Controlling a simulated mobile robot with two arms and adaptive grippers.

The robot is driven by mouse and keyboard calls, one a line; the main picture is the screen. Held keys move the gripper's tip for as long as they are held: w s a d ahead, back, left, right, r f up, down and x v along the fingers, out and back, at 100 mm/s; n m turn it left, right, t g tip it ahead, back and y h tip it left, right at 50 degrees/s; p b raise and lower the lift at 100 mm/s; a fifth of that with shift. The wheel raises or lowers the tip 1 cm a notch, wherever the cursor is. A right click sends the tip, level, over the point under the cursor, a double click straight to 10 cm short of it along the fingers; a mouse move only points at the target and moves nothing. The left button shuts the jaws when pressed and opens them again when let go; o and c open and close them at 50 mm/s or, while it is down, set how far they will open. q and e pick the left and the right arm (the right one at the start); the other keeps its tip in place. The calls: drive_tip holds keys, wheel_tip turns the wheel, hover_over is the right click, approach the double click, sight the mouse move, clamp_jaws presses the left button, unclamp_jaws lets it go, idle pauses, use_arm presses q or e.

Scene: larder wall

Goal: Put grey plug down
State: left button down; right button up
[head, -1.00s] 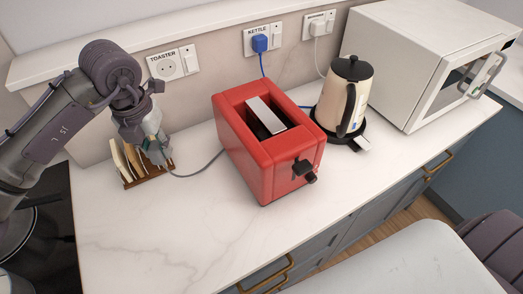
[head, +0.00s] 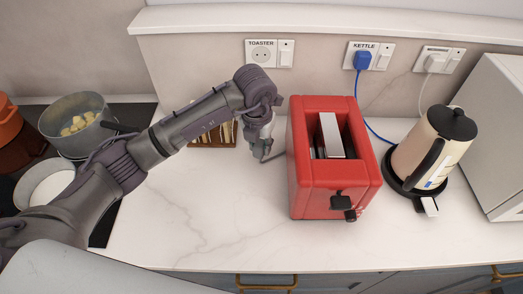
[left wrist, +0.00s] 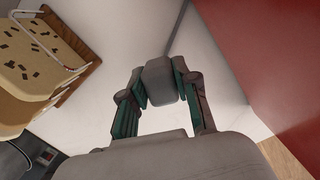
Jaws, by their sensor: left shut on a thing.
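My left gripper (head: 264,153) is low over the counter (head: 215,225), just left of the red toaster (head: 332,180). In the left wrist view my left gripper (left wrist: 165,98) is shut on the grey plug (left wrist: 159,82), between its two fingers. The plug is hard to make out in the head view, where a bit of grey cord shows beside the gripper. I cannot tell whether the plug touches the counter. The toaster's socket (head: 262,54) on the wall is empty. My right gripper is not in view.
A toast rack (head: 214,141) stands left of the gripper and shows close in the left wrist view (left wrist: 30,65). The kettle (head: 431,150) stands right of the toaster, its blue plug (head: 363,60) in the wall. A pot (head: 77,122) is far left. The front counter is clear.

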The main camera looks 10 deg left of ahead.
sight(261, 164)
use_arm(q)
wheel_tip(261, 164, down, 3)
drive_tip(key=shift+d+f+p, duration=0.15)
drive_tip(key=shift+p, duration=0.35)
drive_tip(key=shift+f, duration=0.15)
drive_tip(key=shift+f+b, duration=0.65)
drive_tip(key=shift+b, duration=0.05)
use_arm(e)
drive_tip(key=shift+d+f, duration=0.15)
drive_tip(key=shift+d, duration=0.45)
use_arm(q)
drive_tip(key=c, duration=0.9)
unclamp_jaws()
drive_tip(key=shift+o, duration=0.2)
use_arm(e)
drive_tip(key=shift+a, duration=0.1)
